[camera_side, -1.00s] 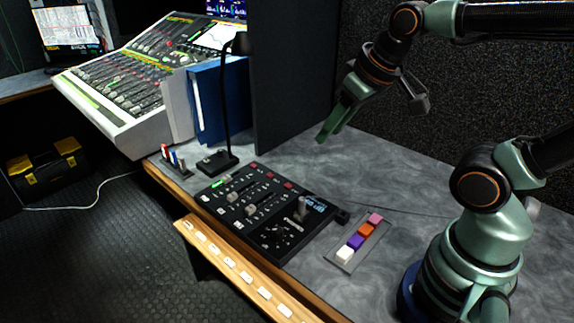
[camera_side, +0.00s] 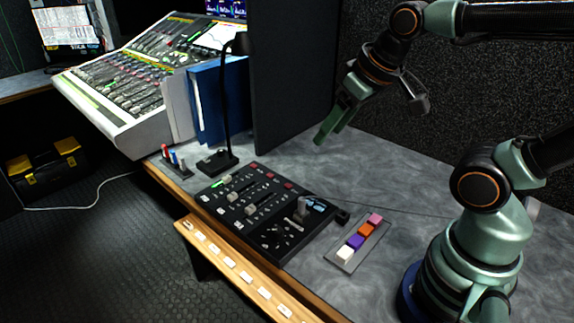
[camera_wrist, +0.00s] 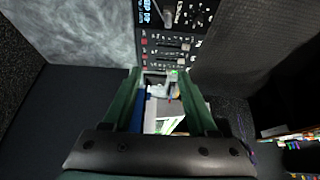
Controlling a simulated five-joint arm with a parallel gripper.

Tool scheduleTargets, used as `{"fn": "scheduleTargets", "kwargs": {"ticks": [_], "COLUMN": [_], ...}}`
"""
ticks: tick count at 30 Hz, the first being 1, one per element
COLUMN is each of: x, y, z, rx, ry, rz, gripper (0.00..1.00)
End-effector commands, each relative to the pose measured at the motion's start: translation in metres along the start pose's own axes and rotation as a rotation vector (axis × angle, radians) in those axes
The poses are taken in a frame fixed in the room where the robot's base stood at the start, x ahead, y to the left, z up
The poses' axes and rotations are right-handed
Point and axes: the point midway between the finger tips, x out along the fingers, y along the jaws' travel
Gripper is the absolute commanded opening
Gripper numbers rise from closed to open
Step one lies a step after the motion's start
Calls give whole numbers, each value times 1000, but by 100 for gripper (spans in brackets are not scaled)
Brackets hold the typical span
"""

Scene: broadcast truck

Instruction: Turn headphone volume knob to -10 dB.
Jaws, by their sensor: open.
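The black control panel (camera_side: 233,225) lies on the grey desk. A grey upright knob (camera_side: 301,207) stands at its right end beside a small lit display. The white scale marks near it are too small to read. The knob (camera_wrist: 168,18) and display (camera_wrist: 146,12) show at the top of the wrist view. My gripper (camera_side: 321,138) is above the desk, behind and apart from the panel. Its green fingers are spread with nothing between them in the wrist view (camera_wrist: 160,74). The knob's pointer setting cannot be read.
A strip of coloured blocks (camera_side: 342,258) lies right of the panel. A lamp-like gooseneck (camera_side: 228,120), blue binders (camera_side: 218,103) and a dark partition (camera_side: 291,75) stand behind. A small pen rack (camera_side: 174,164) is at left.

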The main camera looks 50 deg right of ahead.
Motion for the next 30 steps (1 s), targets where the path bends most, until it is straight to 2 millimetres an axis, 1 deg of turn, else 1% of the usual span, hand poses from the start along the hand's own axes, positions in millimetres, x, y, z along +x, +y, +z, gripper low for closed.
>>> {"fn": "scheduleTargets", "kwargs": {"ticks": [4,8,13,21,25,30], "x": [6,20,47,93,106,114], "y": [-6,-19,-42,-77,-86,-90], "z": [-3,-8,-14,-11,-8,-4], "rx": [-1,0,2,0,-1,0], "ry": [-37,-120,-251,-430,-474,-493], "rz": [-9,-22,-31,-14,-4,1], "gripper": [61,61,61,61,61,61]}}
